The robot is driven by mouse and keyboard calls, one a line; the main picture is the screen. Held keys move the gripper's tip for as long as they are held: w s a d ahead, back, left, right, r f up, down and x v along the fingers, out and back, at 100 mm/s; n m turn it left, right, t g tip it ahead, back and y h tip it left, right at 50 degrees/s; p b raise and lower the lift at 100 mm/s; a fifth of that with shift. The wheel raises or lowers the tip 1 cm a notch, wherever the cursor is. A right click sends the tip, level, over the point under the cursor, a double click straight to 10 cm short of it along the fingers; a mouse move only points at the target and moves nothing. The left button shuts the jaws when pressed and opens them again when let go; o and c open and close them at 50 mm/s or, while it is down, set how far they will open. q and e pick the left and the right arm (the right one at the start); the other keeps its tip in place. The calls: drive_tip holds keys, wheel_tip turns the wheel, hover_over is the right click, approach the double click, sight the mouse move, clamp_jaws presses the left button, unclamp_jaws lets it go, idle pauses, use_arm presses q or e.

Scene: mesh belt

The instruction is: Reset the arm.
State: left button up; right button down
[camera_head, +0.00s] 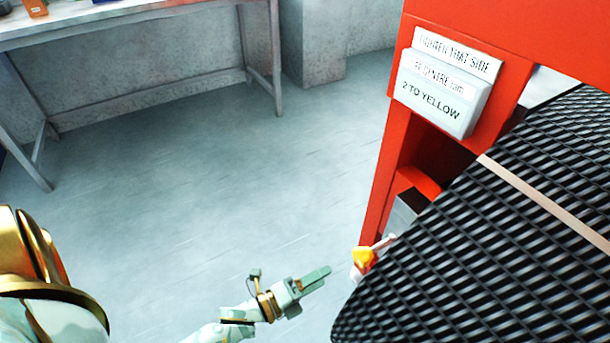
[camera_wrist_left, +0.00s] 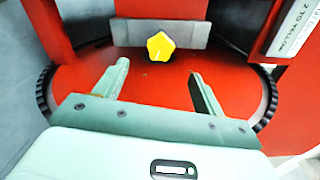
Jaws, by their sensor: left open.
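My left gripper (camera_head: 314,279) is low in the head view, left of the black mesh belt (camera_head: 480,230). In the left wrist view my left gripper (camera_wrist_left: 158,76) has its two pale green fingers apart, with nothing between them. A yellow knob (camera_head: 364,257) sits at the near edge of the red machine frame (camera_head: 378,195), right of and apart from the gripper in the head view. In the left wrist view the yellow knob (camera_wrist_left: 161,46) shows beyond the fingertips, in front of a grey plate. My right gripper is not in view.
A white sign (camera_head: 440,92) reading "2 TO YELLOW" is on the red frame. A worn table (camera_head: 130,12) with small items stands at the back left. The grey floor (camera_head: 220,170) between table and machine is clear.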

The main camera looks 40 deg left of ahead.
use_arm(q)
drive_tip(key=shift+v, duration=1.1)
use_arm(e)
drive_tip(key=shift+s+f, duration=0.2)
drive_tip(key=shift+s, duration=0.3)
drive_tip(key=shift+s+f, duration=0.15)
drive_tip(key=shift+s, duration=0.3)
use_arm(q)
drive_tip(key=shift+f, duration=0.1)
